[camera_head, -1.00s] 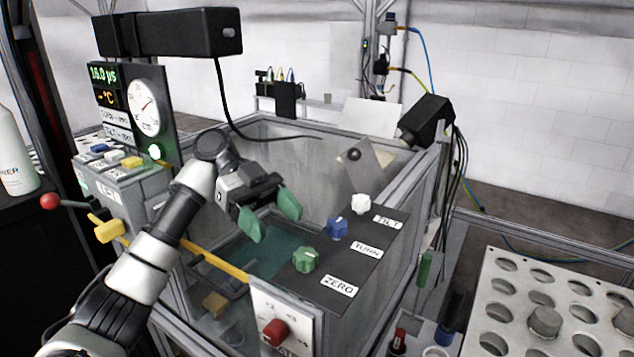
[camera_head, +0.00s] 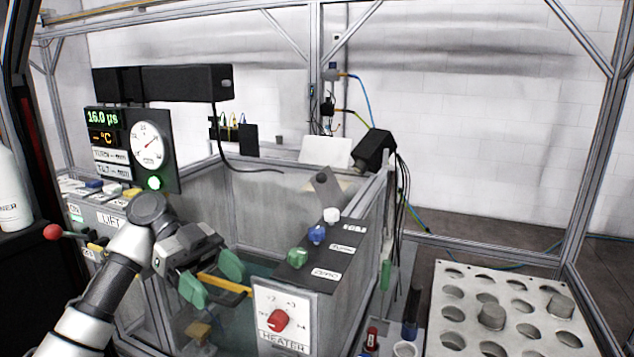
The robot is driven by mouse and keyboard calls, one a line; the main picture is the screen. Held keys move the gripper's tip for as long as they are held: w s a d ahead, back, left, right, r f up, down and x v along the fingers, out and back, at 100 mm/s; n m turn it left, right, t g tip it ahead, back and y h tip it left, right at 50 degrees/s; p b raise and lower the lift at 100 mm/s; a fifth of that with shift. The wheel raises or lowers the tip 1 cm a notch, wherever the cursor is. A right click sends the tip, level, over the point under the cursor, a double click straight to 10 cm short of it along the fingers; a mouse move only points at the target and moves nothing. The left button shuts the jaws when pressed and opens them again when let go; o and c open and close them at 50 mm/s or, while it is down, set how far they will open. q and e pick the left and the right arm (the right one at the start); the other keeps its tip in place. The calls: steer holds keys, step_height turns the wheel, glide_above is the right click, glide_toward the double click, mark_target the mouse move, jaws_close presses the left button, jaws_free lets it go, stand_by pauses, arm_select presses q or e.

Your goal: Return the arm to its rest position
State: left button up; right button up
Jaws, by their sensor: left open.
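My left arm comes in from the lower left. My left gripper (camera_head: 212,278), with green fingertips, is open and empty. In the picture it lies over the front left part of the glass-walled tank (camera_head: 260,205), near the yellow bar (camera_head: 222,284). I cannot tell how high it is above the bar or whether it touches it. My right gripper is not in the picture.
A panel with green (camera_head: 297,258), blue (camera_head: 316,234) and white (camera_head: 331,215) knobs lies right of the gripper. A red heater knob (camera_head: 278,320) is in front. A red-tipped lever (camera_head: 53,232) stands left. A holed rack (camera_head: 470,290) is at lower right.

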arm_select(q)
steer(key=s+d+f+n+t+y, duration=0.1)
steer(key=s+d+f+n+t, duration=0.15)
steer(key=f, duration=0.55)
steer(key=s+d+f+n+t+y, duration=0.1)
steer(key=s+f+n, duration=0.25)
steer(key=f, duration=0.55)
steer(key=s+d+f+n+t+y, duration=0.1)
steer(key=s+d+f+n+t, duration=0.2)
steer(key=f, duration=0.5)
steer(key=s+a+f+n+t+y, duration=0.2)
steer(key=s+a+f+n+y, duration=0.15)
steer(key=s+f+n, duration=0.35)
steer(key=s+a+n+t+y, duration=0.2)
steer(key=s+a+n+y, duration=0.2)
steer(key=s+a+n, duration=0.5)
step_height(320, 180, down, 25)
steer(key=s+d+m+g, duration=0.1)
steer(key=s+m, duration=0.1)
steer(key=m, duration=0.1)
steer(key=s+a+f+g, duration=0.1)
steer(key=s+a+f, duration=0.2)
steer(key=s+f, duration=1.3)
steer(key=shift+f, duration=0.45)
